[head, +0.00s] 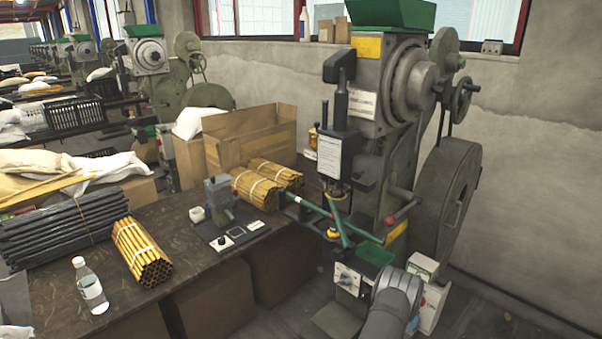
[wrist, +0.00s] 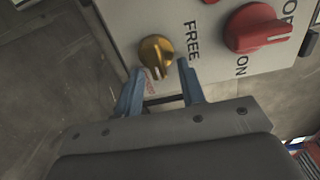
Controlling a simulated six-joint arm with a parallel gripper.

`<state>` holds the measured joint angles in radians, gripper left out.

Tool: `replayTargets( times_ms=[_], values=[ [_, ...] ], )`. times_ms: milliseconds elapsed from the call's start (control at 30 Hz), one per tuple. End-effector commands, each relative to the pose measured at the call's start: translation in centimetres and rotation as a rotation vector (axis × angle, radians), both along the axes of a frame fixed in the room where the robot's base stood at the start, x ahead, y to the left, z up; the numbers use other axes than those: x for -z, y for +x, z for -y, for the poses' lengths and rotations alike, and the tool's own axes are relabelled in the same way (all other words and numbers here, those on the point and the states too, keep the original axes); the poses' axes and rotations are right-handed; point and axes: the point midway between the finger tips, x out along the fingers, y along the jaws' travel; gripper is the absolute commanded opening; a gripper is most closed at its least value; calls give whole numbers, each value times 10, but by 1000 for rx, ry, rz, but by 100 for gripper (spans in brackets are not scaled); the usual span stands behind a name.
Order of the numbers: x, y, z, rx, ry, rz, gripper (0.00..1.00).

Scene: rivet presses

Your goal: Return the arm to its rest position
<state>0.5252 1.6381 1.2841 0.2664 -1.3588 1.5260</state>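In the wrist view, my gripper (wrist: 160,66) is open, its two blue fingers apart. A yellow knob (wrist: 156,52) shows between and just beyond the fingertips. The gap on its right is clear; I cannot tell whether the left finger touches it. The knob sits on a pale control panel (wrist: 205,50) marked FREE and ON, which also carries a red knob (wrist: 255,28). In the head view, my grey arm (head: 395,298) reaches in at the lower right, in front of the rivet press (head: 385,130). My fingers are hidden there.
A white box (head: 436,300) stands right of my arm. A green tray (head: 376,250) and a small panel (head: 347,279) with knobs are on the press front. The brown bench (head: 190,285) at left holds a bottle (head: 90,287) and tube bundles (head: 141,252). Open floor lies at lower right.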

Motion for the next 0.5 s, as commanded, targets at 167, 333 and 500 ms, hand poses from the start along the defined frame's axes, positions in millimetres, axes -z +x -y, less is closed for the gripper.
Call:
replayTargets(
  times_ms=[167,333,500],
  values=[
    [0,0,0,0,0,0,36],
    [1,-5,-6,-1,2,-1,36],
    [1,-23,-24,-1,4,-1,36]
  ],
)
